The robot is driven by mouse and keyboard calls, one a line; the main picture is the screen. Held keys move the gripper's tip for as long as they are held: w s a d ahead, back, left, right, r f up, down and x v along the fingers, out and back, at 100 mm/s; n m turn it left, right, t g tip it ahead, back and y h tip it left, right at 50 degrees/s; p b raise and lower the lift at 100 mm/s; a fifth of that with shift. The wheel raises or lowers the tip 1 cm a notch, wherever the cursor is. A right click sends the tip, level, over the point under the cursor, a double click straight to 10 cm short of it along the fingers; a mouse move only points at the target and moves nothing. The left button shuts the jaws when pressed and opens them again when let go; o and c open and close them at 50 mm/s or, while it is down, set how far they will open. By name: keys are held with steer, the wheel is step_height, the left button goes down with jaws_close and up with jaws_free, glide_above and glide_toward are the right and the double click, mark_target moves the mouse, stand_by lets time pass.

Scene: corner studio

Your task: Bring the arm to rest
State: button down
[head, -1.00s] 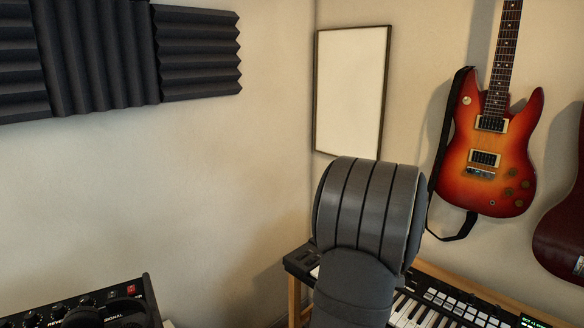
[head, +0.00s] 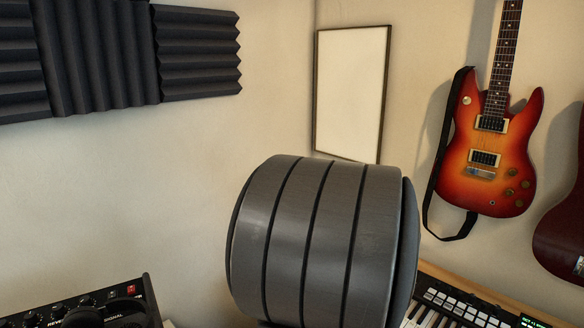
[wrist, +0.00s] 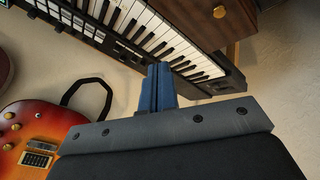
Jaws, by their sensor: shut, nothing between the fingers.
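My gripper (wrist: 159,72) shows in the wrist view as two blue fingers pressed together, with nothing between them. In that picture the fingertips overlap the edge of the keyboard (wrist: 150,30); I cannot tell how far apart they are in depth. In the head view a large grey ribbed part of my arm fills the lower middle and hides part of the keyboard (head: 455,303). My gripper is not visible in the head view.
A sunburst guitar (head: 490,160) hangs on the right wall, its strap dangling; it also shows in the wrist view (wrist: 35,135). A blank framed panel (head: 350,95) hangs near the corner. Black audio gear (head: 85,308) stands lower left. The left wall's middle is bare below the foam panels (head: 105,60).

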steer(key=c, duration=1)
jaws_free()
steer(key=shift+d, duration=0.1)
steer(key=o, duration=0.4)
steer(key=shift+w+d+f, duration=0.1)
steer(key=shift+w+d, duration=0.1)
steer(key=shift+c, duration=0.2)
steer(key=o, duration=0.6)
steer(key=w+d, duration=0.1)
steer(key=d, duration=0.1)
steer(key=w+d+f+m+t+y, duration=0.1)
steer(key=d, duration=0.1)
steer(key=w+d+m, duration=0.1)
steer(key=w+d, duration=0.1)
steer(key=shift+w+d+f+t+y, duration=0.1)
steer(key=shift+d+f+t+y, duration=0.05)
steer(key=shift+d+t+y, duration=0.2)
steer(key=shift+o, duration=0.2)
steer(key=w+d+m+t, duration=0.2)
steer(key=w+d+m, duration=0.1)
steer(key=d, duration=0.7)
steer(key=x, duration=1)
steer(key=shift+d+r, duration=0.2)
steer(key=shift+d, duration=0.2)
steer(key=v, duration=1)
steer(key=shift+a, duration=0.2)
steer(key=shift+f, duration=0.1)
